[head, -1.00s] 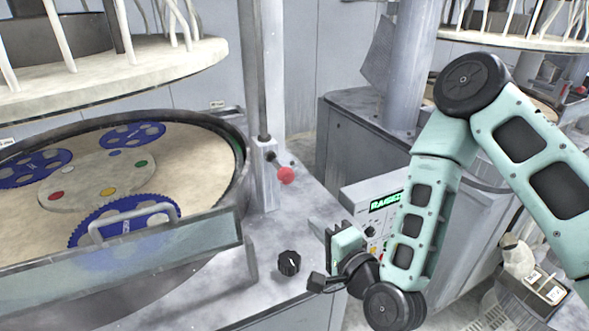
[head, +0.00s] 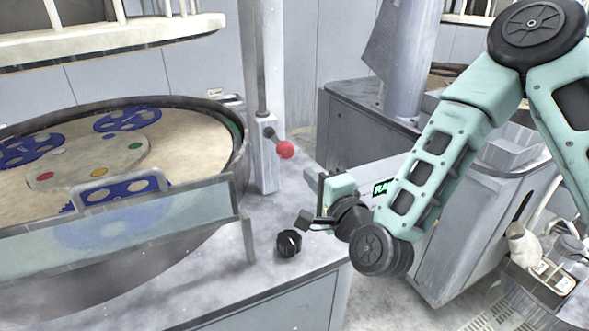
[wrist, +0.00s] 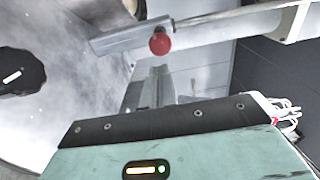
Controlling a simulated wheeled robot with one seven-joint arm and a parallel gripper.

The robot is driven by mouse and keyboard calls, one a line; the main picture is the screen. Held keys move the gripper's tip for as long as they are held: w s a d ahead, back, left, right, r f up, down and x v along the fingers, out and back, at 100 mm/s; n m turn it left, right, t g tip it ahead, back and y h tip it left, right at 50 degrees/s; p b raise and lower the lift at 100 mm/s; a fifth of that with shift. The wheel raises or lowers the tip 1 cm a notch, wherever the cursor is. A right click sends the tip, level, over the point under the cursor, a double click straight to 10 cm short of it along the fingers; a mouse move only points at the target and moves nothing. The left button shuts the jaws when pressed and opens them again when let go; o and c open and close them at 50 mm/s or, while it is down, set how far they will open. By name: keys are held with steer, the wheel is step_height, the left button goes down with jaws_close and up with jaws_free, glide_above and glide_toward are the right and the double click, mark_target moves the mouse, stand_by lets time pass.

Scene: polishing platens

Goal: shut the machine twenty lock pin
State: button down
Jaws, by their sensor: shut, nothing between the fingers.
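The lock pin shows as a red ball knob (head: 285,150) on a short dark stem. It sticks out to the right from a grey block (head: 265,150) at the foot of a vertical post beside the round platen. In the wrist view the red knob (wrist: 160,43) is ahead of my gripper, beside a grey bar. My gripper (head: 312,183) is shut and empty, below and a little right of the knob, apart from it. In the wrist view the gripper's fingers (wrist: 155,88) point toward the knob. Whether the pin is seated inside the block is hidden.
A black rotary knob (head: 289,243) stands on the machine deck in front of the post. A clear guard (head: 130,225) with a handle runs along the platen's front.

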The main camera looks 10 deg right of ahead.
mark_target(289, 153)
steer(key=p+x, duration=0.3)
steer(key=x, duration=0.4)
steer(key=shift+w+r, duration=0.15)
steer(key=shift+w+a+p, duration=0.25)
steer(key=shift+w+p, duration=0.2)
steer(key=shift+w, duration=0.05)
steer(key=b+x, duration=0.2)
steer(key=x, duration=0.1)
steer(key=b+x, duration=0.1)
steer(key=shift+w+a+f, duration=0.1)
steer(key=shift+w+f, duration=0.25)
steer(key=shift+f, duration=0.05)
steer(key=shift+w+a+b, duration=0.1)
steer(key=shift+w+b, duration=0.25)
steer(key=shift+w+r, duration=0.1)
steer(key=shift+r, duration=0.3)
